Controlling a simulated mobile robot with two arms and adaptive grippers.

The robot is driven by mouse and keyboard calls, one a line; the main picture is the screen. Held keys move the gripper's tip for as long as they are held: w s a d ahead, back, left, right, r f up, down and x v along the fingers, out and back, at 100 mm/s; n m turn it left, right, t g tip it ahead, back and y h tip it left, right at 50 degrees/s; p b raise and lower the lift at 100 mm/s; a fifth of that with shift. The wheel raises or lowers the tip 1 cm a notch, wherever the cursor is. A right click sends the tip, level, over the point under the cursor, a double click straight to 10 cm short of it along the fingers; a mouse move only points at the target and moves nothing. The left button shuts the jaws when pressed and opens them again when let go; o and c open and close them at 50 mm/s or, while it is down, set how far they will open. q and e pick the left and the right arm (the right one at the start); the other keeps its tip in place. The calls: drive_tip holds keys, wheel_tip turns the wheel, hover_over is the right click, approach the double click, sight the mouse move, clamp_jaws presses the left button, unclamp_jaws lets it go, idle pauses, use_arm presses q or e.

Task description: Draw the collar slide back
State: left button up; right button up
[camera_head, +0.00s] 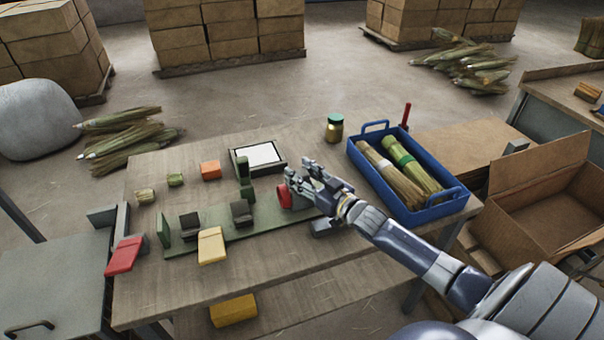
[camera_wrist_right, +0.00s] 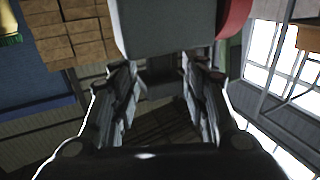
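A long green bed (camera_head: 275,222) lies on the table, with dark blocks (camera_head: 241,212) and a green upright (camera_head: 246,180) on it. A red round part (camera_head: 284,196) sits at its right part; which piece is the collar slide I cannot tell for certain. My right gripper (camera_head: 298,180) is just right of the red part, its fingers reaching over the bed's right end. In the right wrist view my fingers (camera_wrist_right: 158,72) are spread apart. A grey block (camera_wrist_right: 165,28) is in front of their tips, with a red part (camera_wrist_right: 233,18) beside it; contact is unclear. My left gripper is not in view.
A blue tray (camera_head: 452,207) with broom bundles stands to the right under my forearm's far side. A jar (camera_head: 334,128) and a framed white panel (camera_head: 259,156) are at the back. The front table area is clear.

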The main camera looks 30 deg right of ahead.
clamp_jaws()
drive_tip(key=d, duration=0.2)
drive_tip(key=s+d, duration=0.1)
drive_tip(key=d, duration=0.1)
drive_tip(key=shift+d+f, duration=0.2)
drive_tip(key=shift+d, duration=0.15)
drive_tip(key=shift+o, duration=0.7)
unclamp_jaws()
drive_tip(key=o, duration=0.3)
drive_tip(key=shift+s+d, duration=0.15)
drive_tip(key=s, duration=0.4)
drive_tip(key=s+d, duration=0.1)
drive_tip(key=s, duration=0.3)
drive_tip(key=s+d, duration=0.1)
drive_tip(key=s, duration=0.3)
drive_tip(key=shift+r, duration=0.15)
